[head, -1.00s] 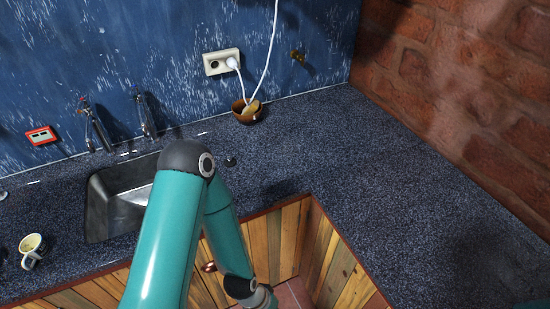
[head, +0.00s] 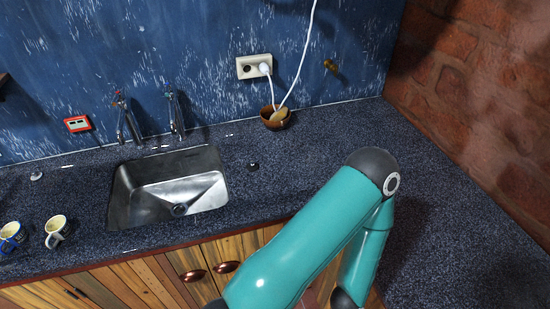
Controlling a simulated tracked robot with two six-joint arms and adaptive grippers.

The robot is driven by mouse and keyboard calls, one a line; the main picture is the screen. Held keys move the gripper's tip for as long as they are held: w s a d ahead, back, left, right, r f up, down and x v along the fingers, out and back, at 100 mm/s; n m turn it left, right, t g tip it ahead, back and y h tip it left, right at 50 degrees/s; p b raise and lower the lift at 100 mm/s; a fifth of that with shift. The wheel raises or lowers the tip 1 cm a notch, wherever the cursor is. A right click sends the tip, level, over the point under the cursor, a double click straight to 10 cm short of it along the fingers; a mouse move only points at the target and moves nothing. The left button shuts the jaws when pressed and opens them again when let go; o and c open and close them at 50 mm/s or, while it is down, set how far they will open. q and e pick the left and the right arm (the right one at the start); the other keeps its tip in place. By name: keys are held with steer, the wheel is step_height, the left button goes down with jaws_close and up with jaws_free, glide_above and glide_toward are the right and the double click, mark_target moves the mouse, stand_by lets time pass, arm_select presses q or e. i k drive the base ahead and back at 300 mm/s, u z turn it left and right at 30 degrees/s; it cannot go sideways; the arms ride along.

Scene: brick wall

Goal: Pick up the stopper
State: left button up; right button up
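A small dark round piece (head: 253,166), which looks like the stopper, sits on the speckled dark countertop (head: 310,160) just right of the sink (head: 118,200). It is small and its details are hard to make out. A light, silvery round piece (head: 36,176) lies on the counter at the far left. One of my teal arms shows on the right, with its elbow raised over the counter and its lower link running down out of the picture. Neither gripper is in view.
Two taps (head: 128,120) stand behind the sink. Two mugs (head: 57,230) (head: 11,237) stand at the left. A brown bowl (head: 276,118) sits by the wall below a socket (head: 254,67) with a white cable. The counter around the dark piece is clear.

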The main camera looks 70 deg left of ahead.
mark_target(252, 167)
steer(key=u, duration=0.05)
steer(key=k, duration=1.65)
steer(key=u, duration=0.6)
steer(key=i, duration=0.75)
steer(key=u, duration=0.15)
